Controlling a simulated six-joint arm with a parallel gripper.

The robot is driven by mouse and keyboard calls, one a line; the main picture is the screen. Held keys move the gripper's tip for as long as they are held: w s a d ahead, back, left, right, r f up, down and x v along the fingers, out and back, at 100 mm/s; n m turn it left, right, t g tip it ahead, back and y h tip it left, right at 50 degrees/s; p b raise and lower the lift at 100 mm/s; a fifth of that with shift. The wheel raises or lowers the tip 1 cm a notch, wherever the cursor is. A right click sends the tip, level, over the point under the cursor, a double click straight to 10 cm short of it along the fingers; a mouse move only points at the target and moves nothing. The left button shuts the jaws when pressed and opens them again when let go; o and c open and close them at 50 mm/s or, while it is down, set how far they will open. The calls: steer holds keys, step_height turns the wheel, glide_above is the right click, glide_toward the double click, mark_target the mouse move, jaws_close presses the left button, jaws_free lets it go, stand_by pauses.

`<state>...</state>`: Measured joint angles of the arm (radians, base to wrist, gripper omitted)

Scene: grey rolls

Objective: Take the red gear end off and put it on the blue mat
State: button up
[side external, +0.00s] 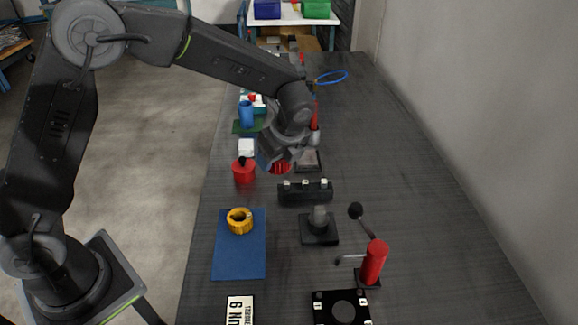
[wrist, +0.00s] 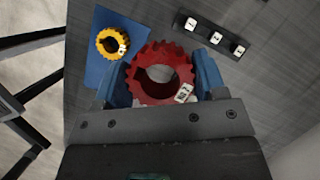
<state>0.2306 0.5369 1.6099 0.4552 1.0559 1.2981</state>
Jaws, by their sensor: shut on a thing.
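The red gear end (side external: 280,167) is a toothed ring with a round hole and a small white tag, seen large in the wrist view (wrist: 150,95). My gripper (wrist: 162,82) is shut on it, with one blue finger on each side. In the side external view my gripper (side external: 277,160) holds it above the table, beyond the blue mat. The blue mat (side external: 240,262) lies flat at the near left and also shows in the wrist view (wrist: 121,25). A yellow gear ring (side external: 240,230) sits on its far part.
A black bar with white-topped pegs (side external: 305,192) and a black-based post (side external: 319,232) stand right of the mat. A red cylinder with a lever (side external: 374,262) is at the near right. A red pot (side external: 244,172) stands beyond the mat. The mat's near part is clear.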

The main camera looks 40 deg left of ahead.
steer(key=shift+a, duration=0.1)
stand_by(0.3)
steer(key=shift+f, duration=2.55)
steer(key=s+a+r+n+g+h, duration=0.1)
steer(key=s+a+n+g+h, duration=0.4)
steer(key=s+n, duration=1.35)
steer(key=y, duration=0.1)
glide_above(234, 262)
steer(key=w, duration=0.1)
steer(key=shift+m, duration=0.25)
step_height(234, 262, down, 7)
steer(key=shift+w+r, duration=0.1)
steer(key=shift+f, duration=1.95)
